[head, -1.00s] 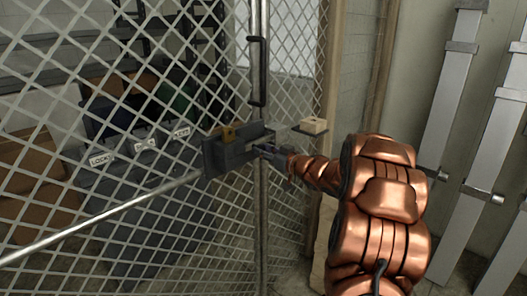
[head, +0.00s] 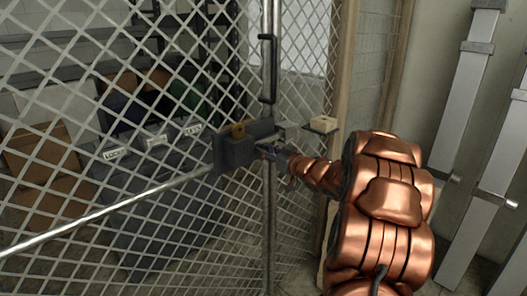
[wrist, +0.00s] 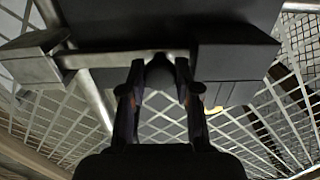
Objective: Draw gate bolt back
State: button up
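The gate bolt's dark housing (head: 232,152) is mounted on the mesh gate, beside an upright post. In the wrist view, the thin metal bolt bar (wrist: 105,59) runs between a lighter grey block (wrist: 32,58) at left and a dark block (wrist: 232,62) at right. A dark round knob (wrist: 160,73) sits on the bar. My gripper (head: 266,152) is at the housing; in the wrist view its fingers (wrist: 160,80) stand apart, one on each side of the knob, with narrow gaps seeming to show. Contact is hard to judge. The far end of the bar is hidden.
A dark vertical pull handle (head: 268,68) is above. A small ledge with a pale block (head: 322,123) is to the right. Boxes and bins (head: 150,170) stand behind the mesh.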

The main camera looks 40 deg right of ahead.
jog(key=o, duration=0.5)
jog(key=shift+c, duration=0.2)
jog(key=s+d, duration=0.1)
jog(key=s, duration=0.7)
jog(key=shift+d, duration=0.15)
jog(key=shift+c, duration=0.3)
